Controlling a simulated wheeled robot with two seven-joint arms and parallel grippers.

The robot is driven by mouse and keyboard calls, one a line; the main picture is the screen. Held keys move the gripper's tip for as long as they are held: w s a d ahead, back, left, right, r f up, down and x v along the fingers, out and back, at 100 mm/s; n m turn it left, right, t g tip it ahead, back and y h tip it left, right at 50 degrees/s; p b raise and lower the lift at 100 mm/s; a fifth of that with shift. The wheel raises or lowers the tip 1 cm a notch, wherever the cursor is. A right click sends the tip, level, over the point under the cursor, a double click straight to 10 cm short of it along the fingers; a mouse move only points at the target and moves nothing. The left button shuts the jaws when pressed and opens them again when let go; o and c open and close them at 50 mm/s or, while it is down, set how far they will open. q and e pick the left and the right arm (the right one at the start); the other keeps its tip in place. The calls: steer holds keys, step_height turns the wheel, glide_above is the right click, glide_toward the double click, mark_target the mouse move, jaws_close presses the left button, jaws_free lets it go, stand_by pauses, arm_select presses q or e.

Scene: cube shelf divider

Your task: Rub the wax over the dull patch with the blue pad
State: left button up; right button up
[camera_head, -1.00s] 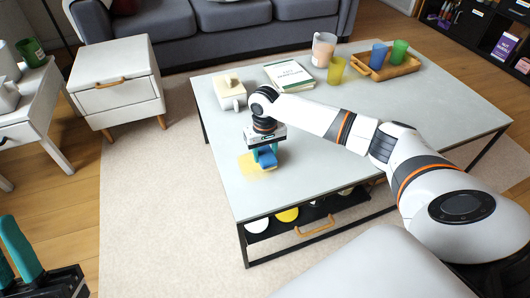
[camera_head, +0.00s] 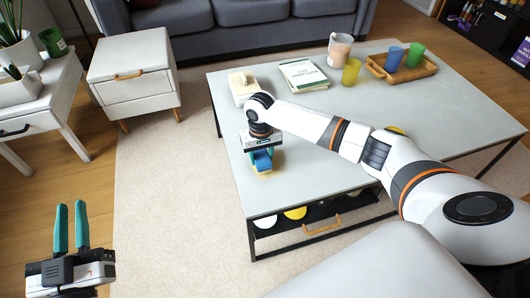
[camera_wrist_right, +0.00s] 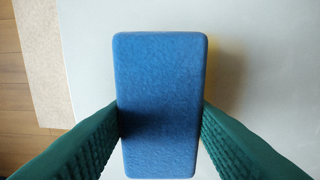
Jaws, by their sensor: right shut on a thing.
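My right gripper (camera_head: 262,163) is shut on the blue pad (camera_head: 262,160), low over the left part of the grey coffee table (camera_head: 330,170). In the right wrist view the pad (camera_wrist_right: 160,100) sits between both green fingers. A yellowish patch (camera_wrist_right: 228,75) shows beside the pad's right side there. The pad hides most of it, and I cannot tell wax from dull surface. Whether the pad touches the tabletop is unclear. My left gripper (camera_head: 71,208) is open and empty at the lower left, off the table.
On the table stand a cream box (camera_head: 240,88), books (camera_head: 303,75), a pinkish pitcher (camera_head: 340,50), a yellow cup (camera_head: 351,72) and a wooden tray (camera_head: 405,72) with blue and green cups. A yellow thing (camera_head: 396,130) shows behind my right arm.

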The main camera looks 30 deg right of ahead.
arm_select(q)
steer(key=shift+f, duration=0.25)
arm_select(e)
steer(key=shift+a+f, duration=0.1)
steer(key=shift+f, duration=0.25)
stand_by(0.3)
arm_select(q)
steer(key=shift+w+f+g, duration=0.1)
steer(key=shift+f+g, duration=0.2)
steer(key=shift+g, duration=0.1)
arm_select(e)
steer(key=shift+f, duration=0.35)
arm_select(q)
steer(key=shift+f, duration=0.1)
steer(key=shift+a, duration=0.1)
